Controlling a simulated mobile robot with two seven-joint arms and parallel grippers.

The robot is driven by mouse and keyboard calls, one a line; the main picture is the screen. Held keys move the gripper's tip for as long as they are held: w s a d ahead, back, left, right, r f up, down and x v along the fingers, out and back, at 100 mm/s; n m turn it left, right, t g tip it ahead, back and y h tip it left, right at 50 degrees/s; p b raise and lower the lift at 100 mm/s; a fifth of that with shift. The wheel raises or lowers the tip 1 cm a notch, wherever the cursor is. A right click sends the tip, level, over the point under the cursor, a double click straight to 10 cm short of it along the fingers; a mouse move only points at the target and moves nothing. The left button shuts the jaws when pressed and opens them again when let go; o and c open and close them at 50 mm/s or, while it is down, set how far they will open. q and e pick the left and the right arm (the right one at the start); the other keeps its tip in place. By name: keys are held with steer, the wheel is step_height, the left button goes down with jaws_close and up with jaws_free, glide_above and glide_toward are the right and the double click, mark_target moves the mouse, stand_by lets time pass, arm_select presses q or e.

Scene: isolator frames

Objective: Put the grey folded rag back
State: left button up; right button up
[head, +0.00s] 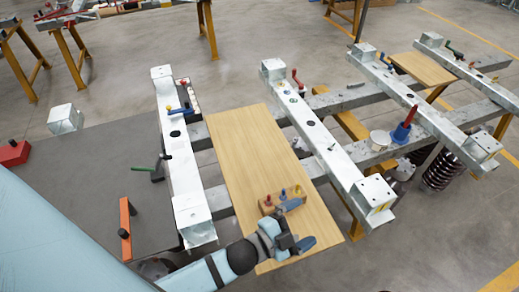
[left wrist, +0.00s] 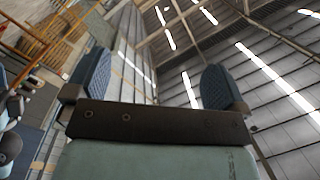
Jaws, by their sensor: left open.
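I cannot make out a grey folded rag in either view. My left gripper (head: 306,221) is over the near end of a wooden board (head: 250,140), with its two blue-grey fingers spread apart and nothing visible between them. The left wrist view shows the same gripper (left wrist: 157,72) open and empty, with the roof and wall of the hall beyond it. My left gripper and forearm hide part of the board's near end. My right gripper is not in view.
A small wooden block (head: 267,206) with coloured handles is beside the upper finger. Galvanised beams (head: 180,160) flank the board. A blue holder with a red handle (head: 402,132) and a white tub (head: 380,138) stand at right. A grey surface (head: 90,185) lies left.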

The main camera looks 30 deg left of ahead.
arm_select(q)
steer(key=s+a+f+n+g+y, duration=0.4)
steer(key=s+a+f+n+y, duration=0.1)
steer(key=s+a+f+n, duration=0.4)
step_height(320, 180, down, 3)
steer(key=shift+a+f+n+g, duration=0.1)
steer(key=shift+a+n+g, duration=0.3)
steer(key=shift+n, duration=0.8)
